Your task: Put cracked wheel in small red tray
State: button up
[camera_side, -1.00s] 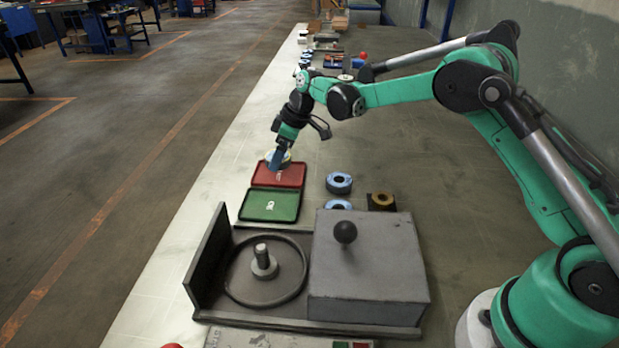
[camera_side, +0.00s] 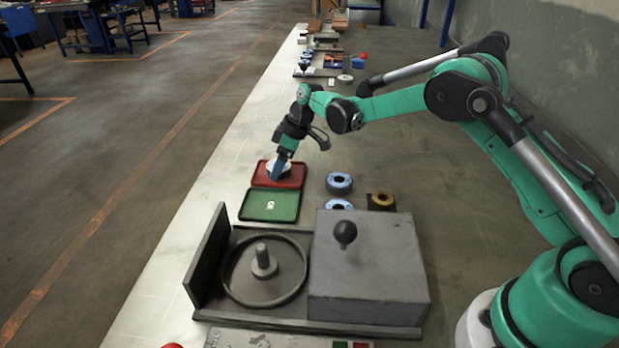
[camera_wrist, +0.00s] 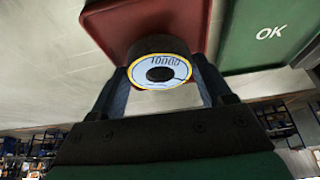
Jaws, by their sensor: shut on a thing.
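The small red tray (camera_side: 292,180) lies on the bench just beyond the green tray in the side view; it also shows in the wrist view (camera_wrist: 120,22). My gripper (camera_side: 279,172) points down over the red tray. It is shut on a wheel (camera_side: 268,166), a disc with a pale, yellow-rimmed label and a dark centre hole, seen between the fingers in the wrist view (camera_wrist: 160,62). The wheel is at or just above the tray floor; I cannot tell whether it touches.
The green tray (camera_side: 285,208) marked OK adjoins the red tray. Blue-labelled wheels (camera_side: 339,182) and a yellow-brown wheel on a dark square (camera_side: 381,200) lie to the right. A grey machine with a black-knobbed box (camera_side: 370,262) fills the front.

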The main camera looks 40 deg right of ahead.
jog(key=shift+f, duration=0.15)
jog(key=o, duration=1.3)
jog(key=shift+r, duration=3.5)
